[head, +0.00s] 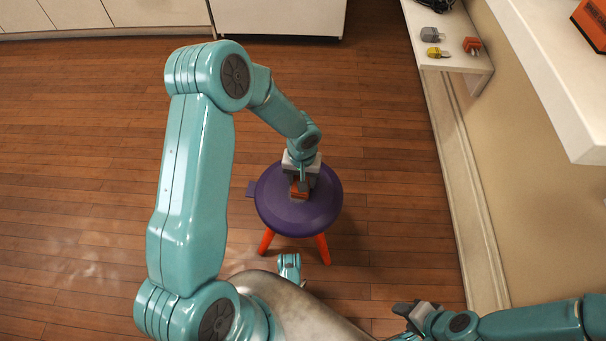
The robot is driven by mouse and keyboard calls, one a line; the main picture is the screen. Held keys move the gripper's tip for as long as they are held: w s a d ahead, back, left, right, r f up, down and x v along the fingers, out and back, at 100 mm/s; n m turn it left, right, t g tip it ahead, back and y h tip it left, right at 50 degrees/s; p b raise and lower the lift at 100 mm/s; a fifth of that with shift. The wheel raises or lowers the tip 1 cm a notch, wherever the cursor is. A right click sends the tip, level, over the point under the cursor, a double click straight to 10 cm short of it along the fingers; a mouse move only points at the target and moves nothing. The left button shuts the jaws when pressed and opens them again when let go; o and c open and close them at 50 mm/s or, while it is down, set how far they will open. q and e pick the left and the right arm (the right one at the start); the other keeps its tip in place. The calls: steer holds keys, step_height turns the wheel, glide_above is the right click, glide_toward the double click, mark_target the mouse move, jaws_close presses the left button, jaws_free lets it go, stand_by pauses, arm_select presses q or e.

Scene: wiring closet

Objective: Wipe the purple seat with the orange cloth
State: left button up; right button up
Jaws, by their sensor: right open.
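The purple seat (275,212) is the round top of a stool with orange legs (322,248), in the middle of the head view. A small purple tab sticks out from its left side. My right gripper (413,311) is open and empty at the lower right, well away from the stool.
A low white shelf (462,62) at the upper right holds grey, yellow and red-orange small parts. A higher white shelf (560,85) bears an orange box (594,22). White cabinets (281,17) stand at the back. The wooden floor around the stool is clear.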

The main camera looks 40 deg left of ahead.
arm_select(q)
steer(key=shift+s, duration=0.15)
steer(key=shift+w+a, duration=0.15)
steer(key=shift+w, duration=0.25)
steer(key=shift+w+a+f+p, duration=0.1)
steer(key=shift+w+a+p, duration=0.25)
steer(key=shift+w, duration=0.3)
steer(key=shift+s+d+f+b, duration=0.2)
steer(key=shift+s+d+b, duration=0.05)
steer(key=shift+s+b, duration=0.25)
steer(key=shift+s+d+b, duration=0.35)
steer(key=shift+s+b, duration=0.05)
steer(key=shift+s, duration=0.25)
steer(key=shift+w+a+r+p, duration=0.25)
steer(key=shift+w+p, duration=0.15)
steer(key=shift+w, duration=0.05)
steer(key=shift+w+a, duration=0.25)
steer(key=shift+w, duration=0.3)
steer(key=shift+f, duration=0.15)
steer(key=shift+s+d+b, duration=0.2)
steer(key=shift+s+b, duration=0.1)
steer(key=shift+s, duration=0.1)
steer(key=shift+s+d+r, duration=0.2)
steer(key=shift+s+d, duration=0.05)
steer(key=shift+s, duration=0.25)
steer(key=shift+w+a, duration=0.25)
steer(key=shift+w, duration=0.25)
steer(key=shift+w+a+f, duration=0.1)
steer(key=shift+w+a, duration=0.15)
steer(key=shift+w, duration=0.3)
